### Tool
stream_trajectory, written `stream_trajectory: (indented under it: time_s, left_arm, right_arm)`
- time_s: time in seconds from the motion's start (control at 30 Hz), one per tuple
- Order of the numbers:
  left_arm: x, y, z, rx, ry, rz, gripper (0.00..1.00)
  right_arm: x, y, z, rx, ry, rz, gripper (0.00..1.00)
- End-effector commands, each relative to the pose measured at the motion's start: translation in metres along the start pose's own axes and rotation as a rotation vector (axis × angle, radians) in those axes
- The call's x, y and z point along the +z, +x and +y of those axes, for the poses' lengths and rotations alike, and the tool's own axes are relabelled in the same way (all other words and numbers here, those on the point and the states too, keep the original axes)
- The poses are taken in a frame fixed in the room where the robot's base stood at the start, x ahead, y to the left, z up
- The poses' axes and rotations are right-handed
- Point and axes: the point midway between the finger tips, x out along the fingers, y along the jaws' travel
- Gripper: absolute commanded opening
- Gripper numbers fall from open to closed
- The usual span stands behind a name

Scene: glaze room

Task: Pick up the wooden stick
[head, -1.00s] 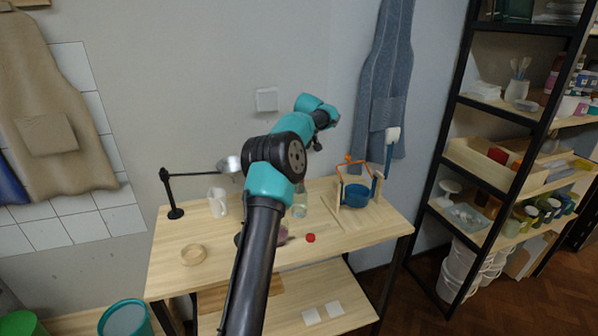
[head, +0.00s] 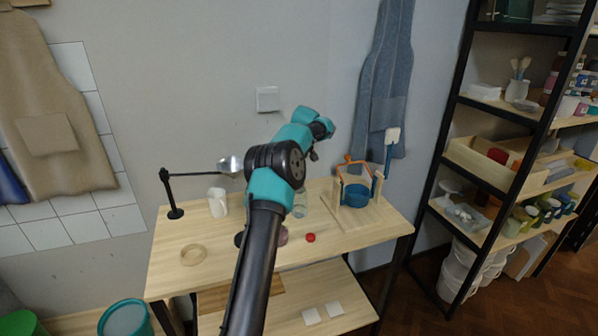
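I cannot make out a wooden stick for certain in the head view; the arm hides part of the table (head: 225,280). One teal and black arm comes in from the bottom, left of the middle, and I take it as my left. Its wrist end, with my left gripper (head: 314,152), is above the back of the table, in front of the wall. The gripper is small and dark, its fingers cannot be told apart, and I see nothing in it. My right gripper is not in view.
A white mug (head: 217,202), black lamp-like stand (head: 170,195), tan ring (head: 193,254) and red piece (head: 310,237) are on the table. Shelves (head: 500,180) stand right.

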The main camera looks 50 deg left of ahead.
Motion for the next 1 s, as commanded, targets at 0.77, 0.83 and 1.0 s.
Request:
stream_trajectory:
  time_s: [0.77, 0.83, 1.0]
  left_arm:
    - [0.0001, -0.0005, 0.0002, 0.000, 0.000, 0.000, 0.00]
    - [0.0001, -0.0005, 0.0002, 0.000, 0.000, 0.000, 0.00]
    - [0.0000, -0.0005, 0.0002, 0.000, 0.000, 0.000, 0.00]
  right_arm:
    - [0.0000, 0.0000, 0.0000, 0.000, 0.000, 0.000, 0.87]
    - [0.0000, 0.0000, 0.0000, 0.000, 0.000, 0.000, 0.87]
    - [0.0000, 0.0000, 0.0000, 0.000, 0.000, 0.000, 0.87]
